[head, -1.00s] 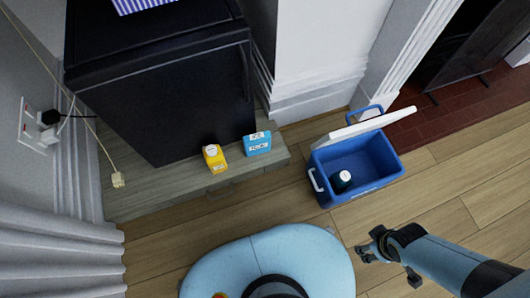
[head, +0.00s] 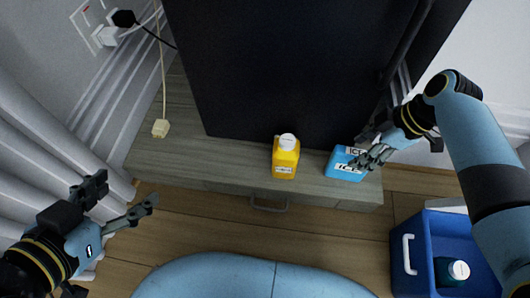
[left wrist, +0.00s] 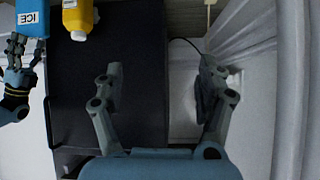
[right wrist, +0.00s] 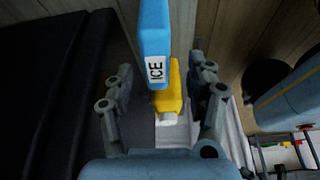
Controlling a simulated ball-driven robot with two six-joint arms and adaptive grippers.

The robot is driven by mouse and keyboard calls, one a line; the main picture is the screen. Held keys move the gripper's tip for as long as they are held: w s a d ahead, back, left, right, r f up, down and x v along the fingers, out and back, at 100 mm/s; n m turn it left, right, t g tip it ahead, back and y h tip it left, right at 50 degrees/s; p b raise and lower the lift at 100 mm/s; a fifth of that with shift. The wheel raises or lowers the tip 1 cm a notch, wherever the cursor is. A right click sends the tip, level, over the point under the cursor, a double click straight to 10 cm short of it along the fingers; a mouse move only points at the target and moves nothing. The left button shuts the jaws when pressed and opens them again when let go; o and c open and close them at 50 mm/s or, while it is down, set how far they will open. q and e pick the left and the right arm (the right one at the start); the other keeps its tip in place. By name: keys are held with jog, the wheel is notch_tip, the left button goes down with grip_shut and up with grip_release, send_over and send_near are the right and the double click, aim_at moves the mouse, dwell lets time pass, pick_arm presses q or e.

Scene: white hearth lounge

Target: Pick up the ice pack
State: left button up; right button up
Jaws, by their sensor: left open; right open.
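The ice pack (head: 346,165) is a light blue block with a white ICE label, on the low wooden platform in front of the dark fridge. My right gripper (head: 372,148) is open at its right end, partly covering it in the head view. In the right wrist view the ice pack (right wrist: 155,45) lies ahead, between the open fingers (right wrist: 160,85) in the picture; I cannot tell whether they touch it. The ice pack (left wrist: 33,18) also shows in the left wrist view. My left gripper (head: 122,200) is open and empty, away at the left.
A yellow bottle (head: 286,158) with a white cap stands left of the ice pack. The dark fridge (head: 290,70) rises close behind both. A blue cooler (head: 410,235) holding a dark white-capped bottle (head: 452,270) is at lower right. A cord with a plug (head: 160,128) hangs at left.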

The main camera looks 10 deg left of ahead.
aim_at(350, 158)
jog(key=shift+w+a, duration=0.15)
jog(key=shift+w, duration=0.05)
jog(key=shift+a+f+b, duration=0.15)
jog(key=shift+f+b, duration=0.25)
jog(key=shift+f, duration=0.15)
jog(key=shift+a+f+b, duration=0.2)
jog(key=shift+f+b, duration=0.15)
jog(key=shift+f, duration=0.2)
jog(key=shift+b+x, duration=0.7)
jog(key=shift+x, duration=0.05)
pick_arm(q)
jog(key=w+d+r+m+t+h+b, duration=0.1)
jog(key=w+r+t, duration=0.4)
jog(key=r, duration=0.4)
jog(key=w+d+r+m+t+h, duration=0.1)
jog(key=w+r+t, duration=0.4)
jog(key=r, duration=0.3)
pick_arm(e)
jog(key=shift+f, duration=0.7)
jog(key=shift+b+x, duration=1.15)
jog(key=shift+x, duration=0.05)
pick_arm(q)
notch_tip(350, 158, up, 13)
jog(key=s+d+m+t+h, duration=0.1)
jog(key=m+t+h, duration=0.2)
jog(key=t+h, duration=0.2)
jog(key=shift+s+d+m+t+h, duration=0.15)
jog(key=shift+d+m+t+h, duration=0.15)
jog(key=shift+d+t, duration=0.1)
